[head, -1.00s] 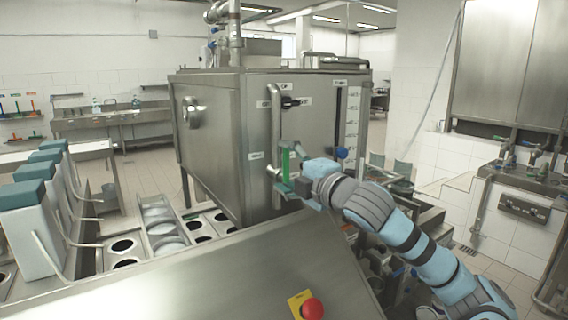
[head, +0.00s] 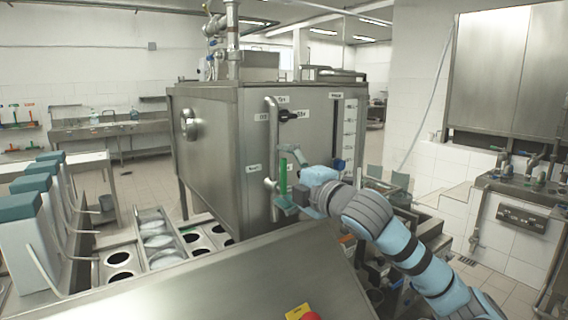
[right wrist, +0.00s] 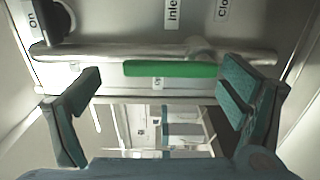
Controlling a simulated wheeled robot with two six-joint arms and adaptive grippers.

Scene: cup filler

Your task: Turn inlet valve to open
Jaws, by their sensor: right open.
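The inlet valve has a green handle (head: 283,177) on the front of the steel tank, beside a vertical pipe (head: 274,130). In the right wrist view the green handle (right wrist: 170,69) lies level along the pipe (right wrist: 90,52), under an "Inlet" label and a partly cut-off "Clo…" label (right wrist: 223,8). My right gripper (head: 293,179) is open at the handle, one finger above it and one below in the head view. In the right wrist view the handle shows between the spread fingers of the right gripper (right wrist: 162,75). I cannot tell whether they touch it. My left gripper is not in view.
A black knob (head: 288,115) sits higher on the tank front. A blue-handled valve (head: 340,164) is to the right. A sloping steel panel (head: 200,285) with a red button (head: 312,316) is in front. Teal-topped dispensers (head: 30,205) stand at left.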

